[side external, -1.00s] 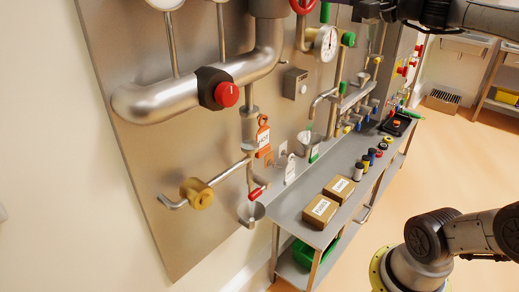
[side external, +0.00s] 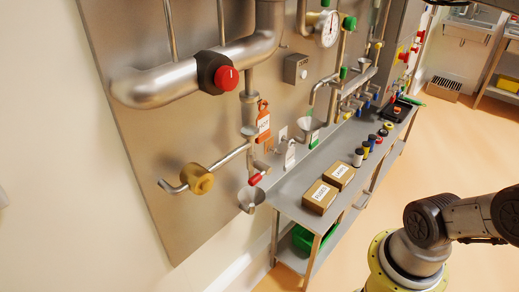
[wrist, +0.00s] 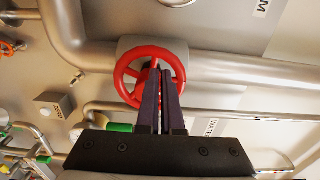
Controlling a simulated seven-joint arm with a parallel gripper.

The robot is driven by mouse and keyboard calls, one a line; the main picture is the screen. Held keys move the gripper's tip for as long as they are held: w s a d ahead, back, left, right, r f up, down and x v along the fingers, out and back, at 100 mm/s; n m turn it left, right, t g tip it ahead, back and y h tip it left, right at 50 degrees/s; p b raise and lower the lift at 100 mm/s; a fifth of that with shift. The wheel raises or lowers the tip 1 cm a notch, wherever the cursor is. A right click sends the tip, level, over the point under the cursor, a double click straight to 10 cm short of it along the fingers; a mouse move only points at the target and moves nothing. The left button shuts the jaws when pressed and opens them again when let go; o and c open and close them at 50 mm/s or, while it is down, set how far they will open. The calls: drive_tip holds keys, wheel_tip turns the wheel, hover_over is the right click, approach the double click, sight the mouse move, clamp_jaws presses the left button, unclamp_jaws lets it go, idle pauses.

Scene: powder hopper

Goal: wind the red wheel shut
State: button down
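The red wheel (wrist: 127,72) is a round handwheel with spokes, mounted on a grey pipe fitting in the wrist view. It is out of the side external view. My gripper (wrist: 163,68) reaches up from below in the wrist view. Its two dark fingers lie close together, with only a narrow gap, and overlap the right half of the wheel. The tips are in front of or among the spokes. I cannot tell whether they touch the wheel or pinch a spoke, and the fingers hide part of the rim and hub.
A thick pipe (wrist: 240,70) runs right from the wheel, with a thinner pipe below it. A grey box (wrist: 54,104) is on the panel at left. The side external view shows another red knob (side external: 228,77), a gauge (side external: 328,28) and a bench with boxes (side external: 320,196).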

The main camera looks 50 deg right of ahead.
idle(0.3)
drive_tip(key=s, duration=0.6)
drive_tip(key=shift+a+r, duration=0.15)
drive_tip(key=shift+a, duration=0.15)
idle(0.3)
drive_tip(key=w+f, duration=0.2)
drive_tip(key=w, duration=0.4)
idle(0.7)
